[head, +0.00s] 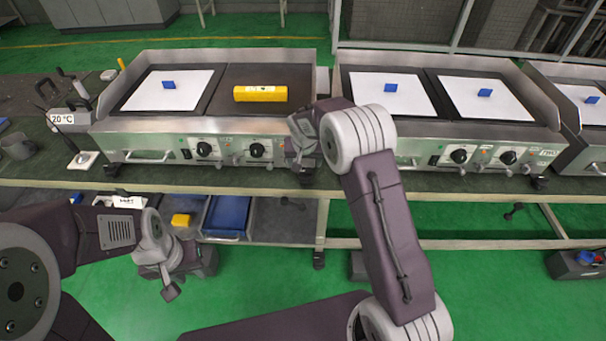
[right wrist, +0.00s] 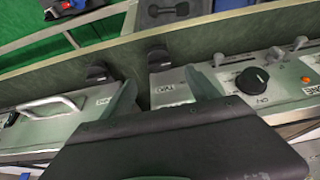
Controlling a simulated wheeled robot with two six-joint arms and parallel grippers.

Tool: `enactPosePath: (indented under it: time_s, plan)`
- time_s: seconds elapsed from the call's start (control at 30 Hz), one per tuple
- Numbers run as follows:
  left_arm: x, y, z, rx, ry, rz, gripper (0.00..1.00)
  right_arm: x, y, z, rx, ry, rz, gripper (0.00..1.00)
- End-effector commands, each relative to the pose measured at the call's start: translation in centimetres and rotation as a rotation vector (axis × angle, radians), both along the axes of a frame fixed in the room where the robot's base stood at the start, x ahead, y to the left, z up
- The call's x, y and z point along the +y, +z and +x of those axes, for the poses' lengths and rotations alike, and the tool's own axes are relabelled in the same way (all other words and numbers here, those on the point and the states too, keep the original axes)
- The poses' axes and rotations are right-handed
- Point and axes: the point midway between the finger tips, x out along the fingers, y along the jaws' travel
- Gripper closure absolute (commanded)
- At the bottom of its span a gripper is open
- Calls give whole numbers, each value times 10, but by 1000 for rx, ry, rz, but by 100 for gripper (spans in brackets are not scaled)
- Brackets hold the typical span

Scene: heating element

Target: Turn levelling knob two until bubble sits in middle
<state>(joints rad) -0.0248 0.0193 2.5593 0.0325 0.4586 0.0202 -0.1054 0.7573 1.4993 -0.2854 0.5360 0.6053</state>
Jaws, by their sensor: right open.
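The left griddle (head: 150,125) has a yellow spirit level (head: 260,94) lying on the right part of its top; its bubble is too small to read. My right gripper (head: 306,168) is at that griddle's front right corner. In the right wrist view its fingers (right wrist: 163,85) are open, with a black levelling knob (right wrist: 158,60) between and just beyond the tips; contact cannot be told. Another black knob (right wrist: 97,72) stands beside it, under the neighbouring griddle. My left gripper (head: 170,290) hangs low in front of the bench, empty as far as seen, its jaws unclear.
A second griddle (head: 410,143) stands close on the right, leaving a narrow gap at my right gripper. A control dial (right wrist: 252,80) and switches are near the fingers. A lower shelf holds a blue tray (head: 226,215) and a yellow item (head: 181,220). Green floor is open in front.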

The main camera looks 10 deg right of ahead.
Motion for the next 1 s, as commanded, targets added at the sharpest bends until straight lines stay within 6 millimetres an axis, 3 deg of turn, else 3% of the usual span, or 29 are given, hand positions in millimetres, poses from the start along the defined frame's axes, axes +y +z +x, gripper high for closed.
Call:
enactPosePath:
  time_s: [0.2, 0.37, 0.73, 0.77, 0.9, 1.0]
  plan:
    - [0, -9, 0, 0, 0, 0, 66, -5, -44, 15, 3, -1, 0, 31]
    - [0, -12, 0, 1, 0, 0, 66, -8, -68, 26, 2, -1, 0, 31]
    - [0, -13, 0, 0, 0, 0, 66, -9, -78, 31, 0, 0, 0, 31]
    - [0, -13, 0, 1, 0, 0, 66, -9, -78, 31, 0, 0, 0, 34]
    - [0, -13, 0, 0, 0, 0, 66, -9, -78, 31, 0, 0, 0, 73]
    - [0, -13, 0, 0, 0, 0, 66, -9, -78, 31, 0, 0, 0, 93]
